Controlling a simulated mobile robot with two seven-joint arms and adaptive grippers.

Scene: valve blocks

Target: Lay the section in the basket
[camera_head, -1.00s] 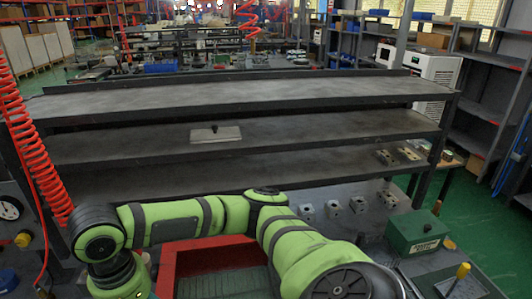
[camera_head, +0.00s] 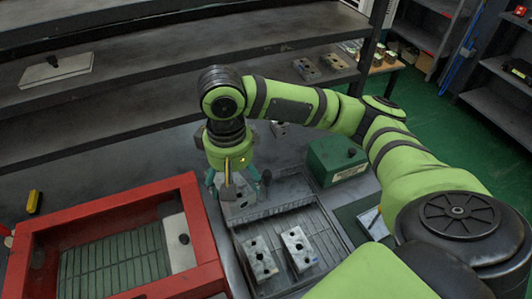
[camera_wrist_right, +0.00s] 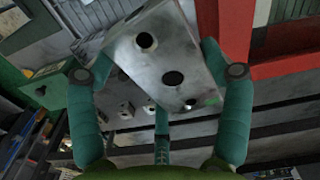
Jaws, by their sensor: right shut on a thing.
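The section is a grey metal block with round holes. In the head view the section (camera_head: 240,204) hangs tilted beneath my right gripper (camera_head: 238,190), at the back left corner of the basket. In the right wrist view the section (camera_wrist_right: 165,62) sits between the teal fingers of my right gripper (camera_wrist_right: 162,85), which are shut on it. The basket (camera_head: 326,234) is a grey metal tray with a slatted floor. Two similar blocks stand in it, a left one (camera_head: 259,259) and a right one (camera_head: 299,249). My left gripper is not in view.
A red-rimmed bin (camera_head: 110,205) with a grate stands left of the basket; a pale plate (camera_head: 178,242) lies at its right side. A green box (camera_head: 335,160) stands behind the basket to the right. Dark shelves (camera_head: 140,70) run behind, with a flat plate (camera_head: 55,70) on one.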

